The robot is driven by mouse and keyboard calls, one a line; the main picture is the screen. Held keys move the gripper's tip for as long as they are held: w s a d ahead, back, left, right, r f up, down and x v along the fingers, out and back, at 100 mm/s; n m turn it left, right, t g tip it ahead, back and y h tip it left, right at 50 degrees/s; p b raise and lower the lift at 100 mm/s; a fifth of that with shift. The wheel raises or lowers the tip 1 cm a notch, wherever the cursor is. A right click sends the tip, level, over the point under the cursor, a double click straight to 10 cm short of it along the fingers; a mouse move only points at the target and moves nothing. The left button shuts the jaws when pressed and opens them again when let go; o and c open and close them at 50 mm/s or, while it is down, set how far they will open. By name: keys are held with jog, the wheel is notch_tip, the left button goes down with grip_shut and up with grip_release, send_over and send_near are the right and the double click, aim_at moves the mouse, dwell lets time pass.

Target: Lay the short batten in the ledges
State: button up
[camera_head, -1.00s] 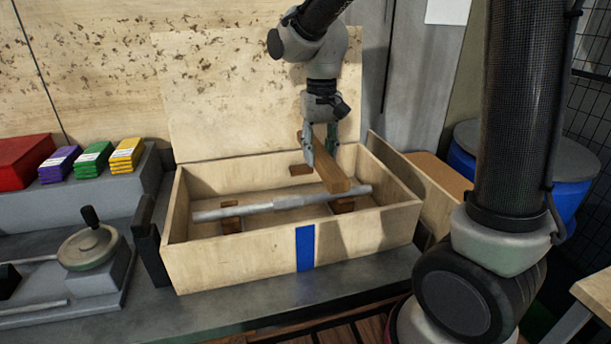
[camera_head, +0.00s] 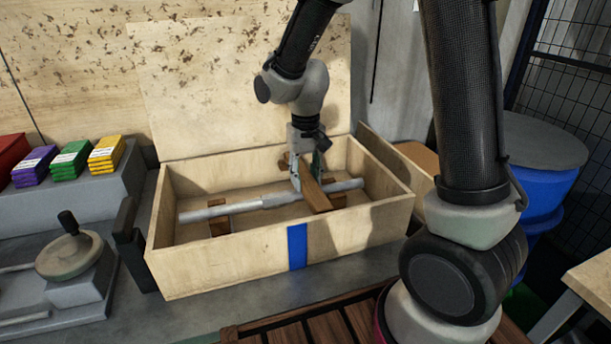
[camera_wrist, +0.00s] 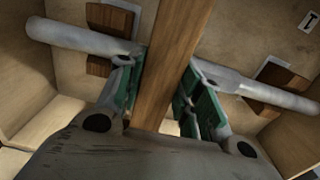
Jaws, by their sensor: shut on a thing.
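My gripper (camera_head: 308,174) is shut on a short brown wooden batten (camera_head: 318,199), inside the open wooden box (camera_head: 225,265). In the wrist view the batten (camera_wrist: 172,60) runs between the green-padded fingers (camera_wrist: 160,95). It crosses over a grey stepped shaft (camera_head: 240,206) that lies along the box on brown wooden supports (camera_head: 219,224). I cannot tell whether the batten touches the shaft or the box walls. The ledges cannot be made out clearly; the batten's far end is partly hidden behind my gripper.
The box lid (camera_head: 235,80) stands open behind. A blue stripe (camera_head: 297,246) marks the front wall. A handwheel (camera_head: 69,248) and coloured stacks (camera_head: 107,154) stand at left. A blue barrel (camera_head: 552,180) stands at right.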

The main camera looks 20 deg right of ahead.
aim_at(305, 176)
jog(key=shift+f, duration=0.15)
jog(key=o, duration=1.1)
jog(key=shift+f, duration=0.1)
notch_tip(305, 176, up, 12)
jog(key=f, duration=0.1)
jog(key=s+d+r+t, duration=0.2)
jog(key=s+d+r, duration=0.1)
jog(key=s+d, duration=0.4)
jog(key=s+d+r+t, duration=0.2)
jog(key=s+d+r, duration=0.2)
jog(key=s+d, duration=0.4)
jog(key=s, duration=0.5)
